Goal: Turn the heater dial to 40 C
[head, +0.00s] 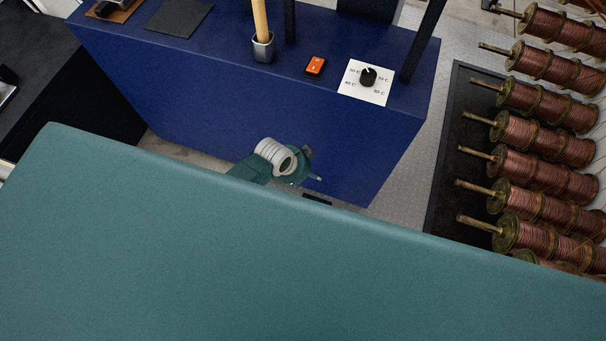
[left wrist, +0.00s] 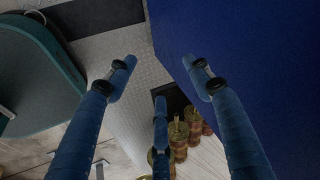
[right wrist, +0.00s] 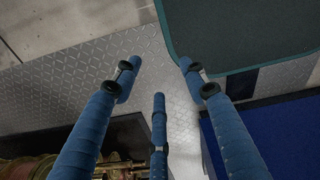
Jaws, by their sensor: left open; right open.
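The heater dial (head: 368,77) is a round black knob on a white plate (head: 351,88) on top of the blue cabinet (head: 270,110). Small temperature labels surround it, 40 C at lower left. Its pale mark seems to point up, slightly left, away from 40 C. My left gripper (head: 312,178) is below and left of the dial in the head view, in front of the cabinet and apart from the dial. In the left wrist view its blue fingers (left wrist: 165,75) are spread and empty. My right gripper (right wrist: 158,78) is open and empty in the right wrist view; the head view hides it.
An orange switch (head: 316,66), a cup with a wooden handle (head: 263,45) and dark posts (head: 423,40) stand near the dial. Copper spools (head: 545,100) on rods fill the right side. Grey floor (head: 405,180) lies between cabinet and spools.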

